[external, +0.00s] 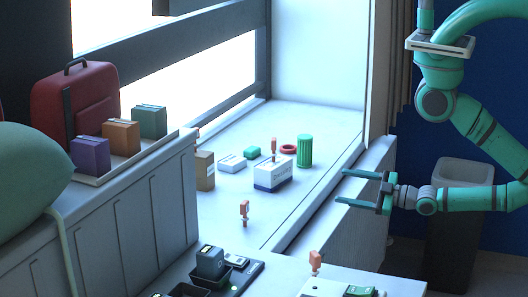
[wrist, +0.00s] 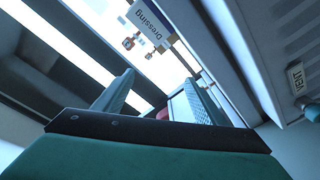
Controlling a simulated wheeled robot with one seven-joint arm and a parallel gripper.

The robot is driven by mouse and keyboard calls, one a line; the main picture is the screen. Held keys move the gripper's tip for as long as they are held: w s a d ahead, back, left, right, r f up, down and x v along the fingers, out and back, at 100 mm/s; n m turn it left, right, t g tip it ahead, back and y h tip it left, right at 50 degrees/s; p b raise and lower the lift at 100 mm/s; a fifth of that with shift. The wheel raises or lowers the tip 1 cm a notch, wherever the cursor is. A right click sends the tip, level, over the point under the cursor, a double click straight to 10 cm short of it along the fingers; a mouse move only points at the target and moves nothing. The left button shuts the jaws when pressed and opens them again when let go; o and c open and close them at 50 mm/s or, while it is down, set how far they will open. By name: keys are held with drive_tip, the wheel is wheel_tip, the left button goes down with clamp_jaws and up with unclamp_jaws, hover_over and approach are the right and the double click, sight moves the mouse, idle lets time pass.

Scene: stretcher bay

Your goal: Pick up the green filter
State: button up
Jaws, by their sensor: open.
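A green ribbed cylinder (external: 305,151), which looks like the green filter, stands upright on the white ledge by the window in the external view. My gripper (external: 342,186) is open and empty, to the right of the cylinder and nearer the camera, with its fingers pointing left. A clear gap separates them in the picture. In the wrist view my gripper (wrist: 160,78) shows its two fingers apart. A ribbed green surface shows by the right finger; I cannot tell whether it is the filter or the finger. A red bit shows between the fingers.
The wrist view shows a "Dressing" label (wrist: 150,25). The ledge's raised right edge (external: 345,190) lies near my fingers.

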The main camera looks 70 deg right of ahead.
sight(310, 150)
drive_tip(key=w+a+r+n+t+y, duration=0.3)
drive_tip(key=w+a+r+n+y, duration=0.35)
drive_tip(key=r+n, duration=0.7)
drive_tip(key=w+d+f+n+g+h, duration=0.1)
drive_tip(key=w+d+f+n+h, duration=0.3)
drive_tip(key=w+d+f+h, duration=0.6)
drive_tip(key=d+f+g+h, duration=0.1)
drive_tip(key=d+h, duration=0.1)
drive_tip(key=d, duration=0.2)
drive_tip(key=d+f+g+h, duration=0.1)
drive_tip(key=d+g+h, duration=0.1)
drive_tip(key=d, duration=0.3)
drive_tip(key=d+f+g+h, duration=0.1)
drive_tip(key=d+h, duration=0.2)
drive_tip(key=d, duration=0.2)
drive_tip(key=shift+w+f, duration=0.25)
drive_tip(key=shift+f, duration=0.05)
drive_tip(key=shift+w+d+r+n+g+h, duration=0.15)
drive_tip(key=shift+d+n+g+h, duration=0.15)
drive_tip(key=shift+d+g+h, duration=0.15)
drive_tip(key=shift+w+d+f+n+g+h, duration=0.15)
drive_tip(key=shift+d+n+g+h, duration=0.15)
drive_tip(key=shift+d+h, duration=0.2)
drive_tip(key=shift+d+r+n+g+h, duration=0.15)
drive_tip(key=shift+d+n+g+h, duration=0.15)
drive_tip(key=shift+d+n+g, duration=0.05)
drive_tip(key=x, duration=1)
drive_tip(key=shift+w+d, duration=0.15)
drive_tip(key=shift+w, duration=0.25)
drive_tip(key=c, duration=1.2)
